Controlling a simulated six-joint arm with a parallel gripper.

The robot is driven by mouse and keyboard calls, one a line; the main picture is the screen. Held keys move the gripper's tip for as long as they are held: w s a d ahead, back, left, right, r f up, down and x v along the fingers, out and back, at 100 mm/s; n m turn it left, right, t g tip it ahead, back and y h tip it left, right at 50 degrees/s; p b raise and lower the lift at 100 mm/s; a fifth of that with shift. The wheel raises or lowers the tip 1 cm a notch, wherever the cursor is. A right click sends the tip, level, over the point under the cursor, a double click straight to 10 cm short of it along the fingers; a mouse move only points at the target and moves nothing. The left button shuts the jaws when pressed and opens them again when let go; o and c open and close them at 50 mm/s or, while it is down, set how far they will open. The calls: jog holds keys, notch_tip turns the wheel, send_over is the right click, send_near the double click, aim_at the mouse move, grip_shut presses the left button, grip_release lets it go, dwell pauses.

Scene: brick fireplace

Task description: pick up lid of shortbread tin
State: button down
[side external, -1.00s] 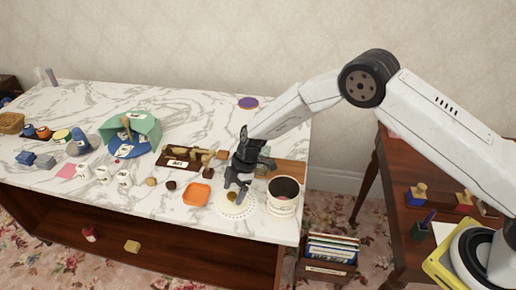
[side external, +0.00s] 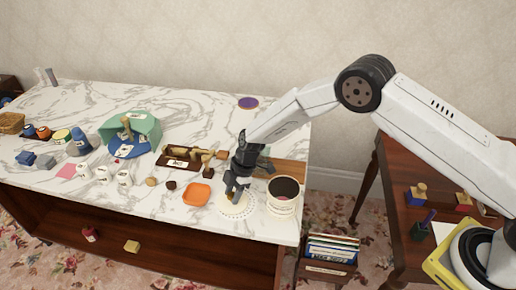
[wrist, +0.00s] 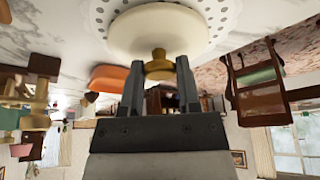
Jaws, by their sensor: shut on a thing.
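The lid is a round cream disc with a small brass knob. In the side view the lid (side external: 238,210) lies on a white lacy doily (side external: 222,212) near the table's front edge. In the wrist view the lid (wrist: 160,32) fills the top, with its knob (wrist: 159,66) between my fingers. My gripper (side external: 236,196) points down over the lid and is shut on the knob; the fingers also show in the wrist view (wrist: 159,80). The lid appears to rest on the doily; I see no clear gap. The open cream tin (side external: 283,207), dark inside, stands right of it.
An orange dish (side external: 196,194) sits close left of the doily. A dark wooden tray (side external: 178,163) with tools lies behind it. A teal box (side external: 145,127) and several small blocks and cups are farther left. A rack of sleeves (side external: 331,250) stands on the floor at right.

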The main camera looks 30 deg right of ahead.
jog(key=shift+r, duration=0.2)
jog(key=shift+r, duration=0.6)
jog(key=s+d+r, duration=0.2)
jog(key=s+r, duration=0.3)
jog(key=s, duration=0.1)
jog(key=s+d+r, duration=0.2)
jog(key=s+r, duration=0.4)
jog(key=s, duration=0.1)
jog(key=shift+s+d+r, duration=0.15)
jog(key=shift+d, duration=0.15)
dwell(0.4)
jog(key=w+d+r, duration=0.3)
jog(key=d, duration=0.3)
jog(key=shift+w+r+m, duration=0.2)
jog(key=shift+w+m, duration=0.1)
jog(key=shift+m, duration=0.1)
jog(key=shift+f, duration=0.15)
